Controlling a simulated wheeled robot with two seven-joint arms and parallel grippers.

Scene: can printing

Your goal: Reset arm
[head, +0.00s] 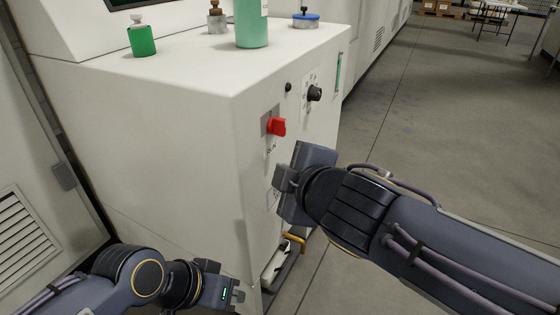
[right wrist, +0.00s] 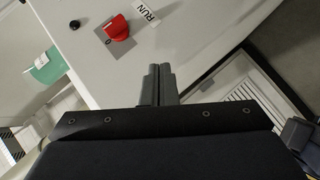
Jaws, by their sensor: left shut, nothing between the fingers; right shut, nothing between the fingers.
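My right gripper (head: 282,178) is in front of the white cabinet's side (head: 225,170), just below a red rotary switch (head: 277,127). In the right wrist view its two fingers (right wrist: 157,84) are together with nothing between them. The red switch (right wrist: 117,28) there stands apart from the fingertips, next to a RUN label (right wrist: 147,13). Whether the fingers touch the panel I cannot tell. My left gripper (head: 237,296) is low at the bottom of the head view, by the cabinet's lower part, shut and empty.
A black knob (head: 314,93) sits on the panel above the switch. A green bottle (head: 142,38), a taller green container (head: 251,22) and a blue-topped item (head: 305,19) stand on the cabinet top. Open grey floor (head: 440,120) lies to the right.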

